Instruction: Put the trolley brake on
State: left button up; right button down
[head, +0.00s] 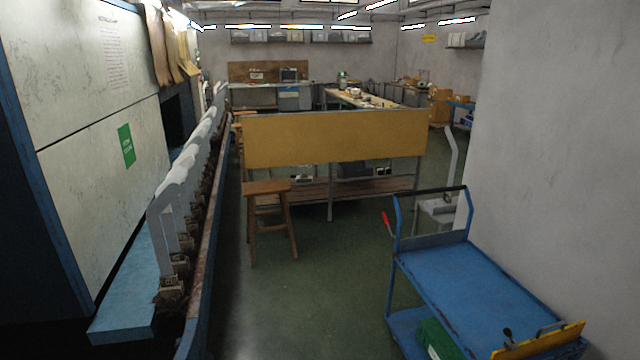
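A blue trolley (470,290) stands at the lower right, close to the grey wall. It has a flat upper deck, a lower shelf (408,325) and a dark push handle (430,190) at its far end. A small red lever (387,222) sticks up at an angle just left of the handle's upright. It looks like the brake lever, but its lower end and any brake contact are too small to make out. The trolley's wheels are hidden or out of frame. Neither of my grippers is in view.
A wooden stool (267,190) stands before a bench with a tan panel (335,138). A green box (438,340) sits on the lower shelf. Green floor (310,300) left of the trolley is clear.

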aim_at(393, 237)
jog(key=i, duration=1.65)
jog(key=i+j+z, duration=0.1)
jog(key=i+z, duration=0.15)
jog(key=i, duration=0.3)
jog(key=i+j+z, duration=0.25)
jog(key=i, duration=0.35)
jog(key=i+j+z, duration=0.25)
jog(key=i, duration=0.3)
jog(key=i+j+z, duration=0.3)
jog(key=i+j, duration=0.1)
jog(key=i, duration=0.1)
